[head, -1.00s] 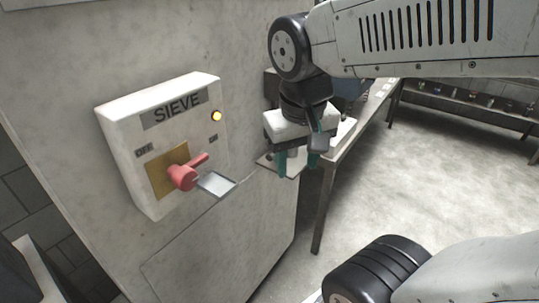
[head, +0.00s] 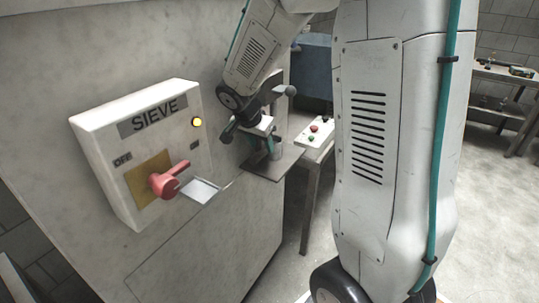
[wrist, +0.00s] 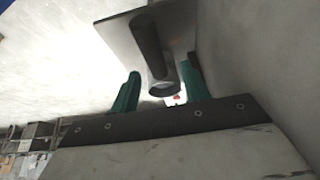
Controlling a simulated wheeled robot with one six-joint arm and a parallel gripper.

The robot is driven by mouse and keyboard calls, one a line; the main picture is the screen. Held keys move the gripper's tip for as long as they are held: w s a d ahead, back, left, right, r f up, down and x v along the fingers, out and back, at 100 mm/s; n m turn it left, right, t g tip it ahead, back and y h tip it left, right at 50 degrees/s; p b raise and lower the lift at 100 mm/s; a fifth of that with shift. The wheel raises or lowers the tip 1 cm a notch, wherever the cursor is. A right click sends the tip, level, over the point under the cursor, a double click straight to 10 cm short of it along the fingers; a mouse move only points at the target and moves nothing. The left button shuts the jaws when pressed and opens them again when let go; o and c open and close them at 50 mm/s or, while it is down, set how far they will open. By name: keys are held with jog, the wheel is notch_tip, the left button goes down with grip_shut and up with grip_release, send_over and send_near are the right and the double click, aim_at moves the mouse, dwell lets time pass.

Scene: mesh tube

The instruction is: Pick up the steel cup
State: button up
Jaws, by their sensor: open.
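The steel cup (head: 277,151) is a small grey cylinder on a flat metal shelf (head: 285,165) that sticks out from the machine wall. In the wrist view one finger of my gripper (wrist: 160,76) is on either side of the cup, with gaps visible. Part of the cup is hidden by a finger in the head view.
A white SIEVE switch box (head: 142,150) with a red lever (head: 170,180) and a lit yellow lamp is on the wall to the left. A control box with buttons (head: 315,134) stands on a table behind the shelf.

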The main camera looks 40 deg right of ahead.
aim_at(265, 148)
jog(key=x, duration=0.4)
jog(key=shift+d+f, duration=0.3)
jog(key=shift+d, duration=0.1)
grip_shut()
jog(key=shift+r, duration=0.3)
